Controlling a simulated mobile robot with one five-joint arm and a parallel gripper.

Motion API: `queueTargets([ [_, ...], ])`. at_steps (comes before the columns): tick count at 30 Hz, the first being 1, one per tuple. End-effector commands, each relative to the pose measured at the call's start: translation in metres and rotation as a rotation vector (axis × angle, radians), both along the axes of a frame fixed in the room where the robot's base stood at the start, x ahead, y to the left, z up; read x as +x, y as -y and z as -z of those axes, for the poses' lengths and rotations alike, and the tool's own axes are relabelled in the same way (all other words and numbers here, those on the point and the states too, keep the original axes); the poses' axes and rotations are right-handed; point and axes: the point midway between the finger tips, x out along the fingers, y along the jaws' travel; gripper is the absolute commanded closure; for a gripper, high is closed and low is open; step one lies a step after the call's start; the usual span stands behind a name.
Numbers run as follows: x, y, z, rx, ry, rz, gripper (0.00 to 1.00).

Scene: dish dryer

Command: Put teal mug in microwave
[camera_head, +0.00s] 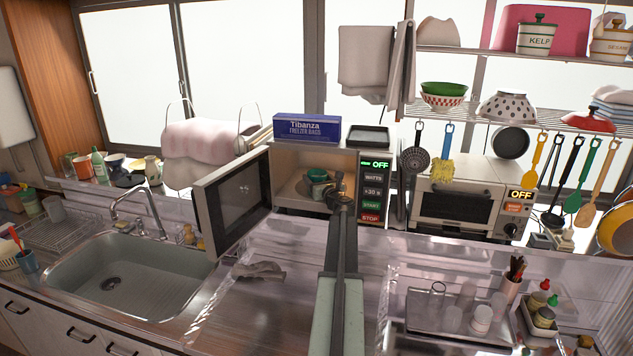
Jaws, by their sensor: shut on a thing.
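The microwave (372,160) stands at the back of the counter, its door (233,200) swung open to the left. The teal mug (317,177) is at the opening of the lit cavity, toward its right side. My arm reaches straight forward over the counter, and my gripper (331,190) is shut on the mug. The fingertips are small and partly hidden by the arm. I cannot tell whether the mug touches the cavity floor.
A blue freezer bags box (306,128) and a dark tray (368,136) sit on top of the microwave. A toaster oven (465,200) stands to the right. A cloth (259,271) lies on the counter below the open door.

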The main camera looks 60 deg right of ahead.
Motion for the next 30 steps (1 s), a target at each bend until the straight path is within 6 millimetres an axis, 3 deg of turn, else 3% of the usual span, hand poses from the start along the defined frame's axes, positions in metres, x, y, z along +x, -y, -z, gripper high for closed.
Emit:
queueTargets([
  [2, 0.0, 0.0, 0.003, 0.001, 0.001, 0.0, 1.0],
  [3, 0.0, 0.0, 0.003, 0.0, 0.0, 0.0, 0.25],
  [5, 0.0, 0.0, 0.002, 0.0, 0.0, 0.0, 0.09],
  [16, 0.001, -0.001, -0.003, 0.0, 0.0, -0.001, 0.09],
  [30, -0.082, -0.066, 0.0, 0.0, 0.0, 0.0, 0.09],
])
